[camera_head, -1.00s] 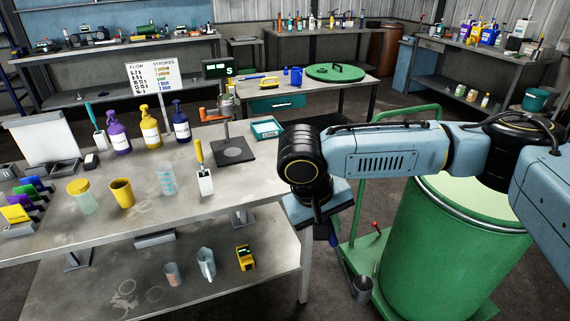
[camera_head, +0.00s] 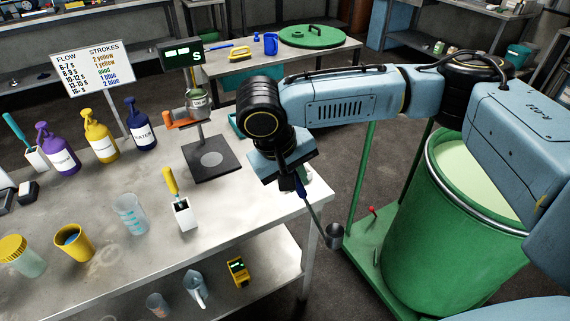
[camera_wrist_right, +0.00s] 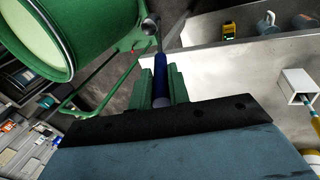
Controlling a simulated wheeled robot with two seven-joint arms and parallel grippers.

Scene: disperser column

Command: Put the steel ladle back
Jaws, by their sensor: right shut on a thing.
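The steel ladle (camera_head: 332,235) has a blue handle and a small grey cup. My right gripper (camera_head: 299,188) is shut on the blue handle, just off the right edge of the steel workbench (camera_head: 240,215). The ladle slants down to the right, its cup hanging beside the bench edge, above the green cart's base. In the right wrist view the blue handle (camera_wrist_right: 159,78) sits between the green fingers (camera_wrist_right: 161,90), and the cup (camera_wrist_right: 150,27) shows beyond. The head view hides much of the fingers behind the wrist. My left gripper is not in view.
A green drum (camera_head: 455,220) stands on the cart (camera_head: 370,250) at right. On the bench are a white holder (camera_head: 185,215) with a yellow-handled tool, a clear beaker (camera_head: 131,215), a yellow cup (camera_head: 74,243), pump bottles (camera_head: 100,138) and a dark stand plate (camera_head: 211,159).

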